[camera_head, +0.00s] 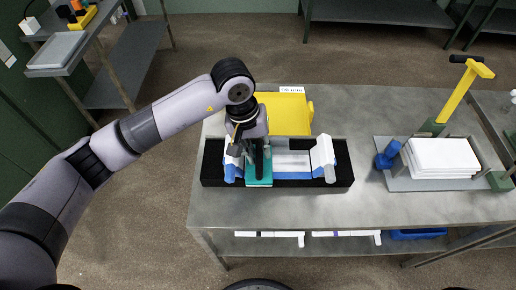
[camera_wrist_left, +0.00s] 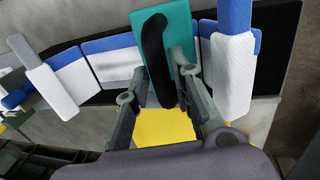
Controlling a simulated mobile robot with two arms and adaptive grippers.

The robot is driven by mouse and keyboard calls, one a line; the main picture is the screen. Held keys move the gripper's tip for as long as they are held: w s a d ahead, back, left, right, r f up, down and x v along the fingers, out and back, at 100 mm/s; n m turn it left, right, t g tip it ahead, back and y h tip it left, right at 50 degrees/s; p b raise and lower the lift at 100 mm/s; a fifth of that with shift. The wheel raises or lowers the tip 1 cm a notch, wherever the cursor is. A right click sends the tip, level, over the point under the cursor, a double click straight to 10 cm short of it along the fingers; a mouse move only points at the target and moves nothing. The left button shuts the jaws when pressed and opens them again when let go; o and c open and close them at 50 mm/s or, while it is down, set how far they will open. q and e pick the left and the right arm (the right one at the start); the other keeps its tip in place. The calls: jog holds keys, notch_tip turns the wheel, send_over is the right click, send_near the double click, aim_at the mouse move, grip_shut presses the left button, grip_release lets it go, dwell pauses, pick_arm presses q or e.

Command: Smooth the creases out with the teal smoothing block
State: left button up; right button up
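The teal smoothing block (camera_head: 258,182) is over the left part of the fabric in the head view, and its black handle also shows in the wrist view (camera_wrist_left: 153,40). My left gripper (camera_head: 259,158) has a finger on each side of that handle and appears closed on it. The white and blue fabric (camera_head: 292,162) lies along a black bed (camera_head: 343,176), with a thick white and blue piece at each end (camera_head: 322,157). Dark lines divide the fabric in the wrist view (camera_wrist_left: 85,75). Whether the block touches the fabric cannot be told. My right gripper is not in view.
A yellow panel (camera_head: 285,112) lies behind the bed. To the right, a tray (camera_head: 400,184) holds a white stack (camera_head: 442,155) and a blue object (camera_head: 388,155), beside a yellow lever (camera_head: 455,95). The grey table (camera_head: 340,208) is bare in front.

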pick_arm(q)
jog(key=shift+r+b, duration=0.3)
jog(key=shift+r, duration=0.05)
dwell(0.5)
jog(key=shift+c, duration=0.4)
grip_shut()
jog(key=d+b, duration=0.2)
jog(key=d, duration=0.1)
jog(key=shift+d+f, duration=0.15)
jog(key=shift+d, duration=0.05)
jog(key=shift+d+b, duration=0.4)
jog(key=shift+d, duration=0.4)
jog(key=shift+s, duration=0.1)
